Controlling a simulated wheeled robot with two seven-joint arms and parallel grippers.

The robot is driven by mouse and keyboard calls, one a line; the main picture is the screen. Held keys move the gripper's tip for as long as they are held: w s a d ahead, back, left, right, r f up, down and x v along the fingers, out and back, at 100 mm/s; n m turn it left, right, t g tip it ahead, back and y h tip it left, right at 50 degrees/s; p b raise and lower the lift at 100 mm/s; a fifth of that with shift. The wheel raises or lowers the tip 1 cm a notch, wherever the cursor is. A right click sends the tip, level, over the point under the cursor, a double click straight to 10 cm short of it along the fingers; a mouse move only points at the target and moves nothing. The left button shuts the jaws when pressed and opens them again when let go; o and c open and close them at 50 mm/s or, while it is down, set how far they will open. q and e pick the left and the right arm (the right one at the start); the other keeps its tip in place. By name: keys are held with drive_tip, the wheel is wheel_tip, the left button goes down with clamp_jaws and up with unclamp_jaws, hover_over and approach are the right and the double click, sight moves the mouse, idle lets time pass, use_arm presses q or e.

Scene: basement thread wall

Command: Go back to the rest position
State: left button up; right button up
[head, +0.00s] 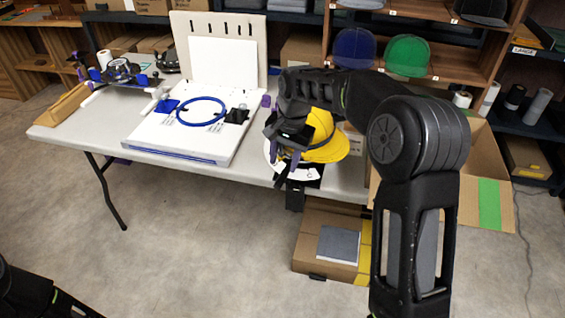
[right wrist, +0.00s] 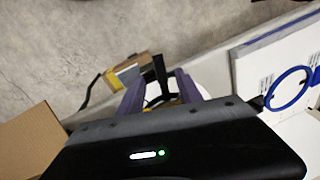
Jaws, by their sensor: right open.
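My right gripper (head: 285,155) is above the front right edge of the white table (head: 262,172), its purple fingers pointing down. It is open, and its fingers also show apart in the right wrist view (right wrist: 160,90). A yellow cap (head: 328,143) is just to the right of the gripper, partly hidden by it. A white rounded piece and a black holder at the table edge are below the fingers; whether they touch is unclear. A dark part of my left arm (head: 30,295) shows at the lower left, with its gripper out of view.
A white board with a blue hoop (head: 201,111) lies on the table, left of the gripper. An open cardboard box (head: 485,165) stands at the right. Shelves with a blue cap (head: 354,47) and a green cap (head: 407,56) are behind.

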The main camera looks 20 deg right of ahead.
idle(0.3)
drive_tip(key=s+a+f+n+y+p, duration=0.1)
drive_tip(key=s+a+f, duration=0.3)
drive_tip(key=f, duration=0.3)
drive_tip(key=s+a+f+n, duration=0.2)
drive_tip(key=s+a+f, duration=0.1)
drive_tip(key=f, duration=0.4)
drive_tip(key=s+a+f+n+y+p, duration=0.1)
drive_tip(key=s+a+f, duration=0.3)
drive_tip(key=f, duration=0.3)
drive_tip(key=s+a+f+n, duration=0.2)
drive_tip(key=s+a+f, duration=0.1)
drive_tip(key=s, duration=0.7)
drive_tip(key=s+a+f+n+y+p, duration=0.1)
drive_tip(key=s+a+f, duration=0.2)
drive_tip(key=s+a, duration=0.3)
drive_tip(key=s, duration=0.4)
drive_tip(key=shift+s+f+n+g+y, duration=0.2)
drive_tip(key=shift+f+n+g+y, duration=0.1)
drive_tip(key=shift+f+n+g, duration=0.1)
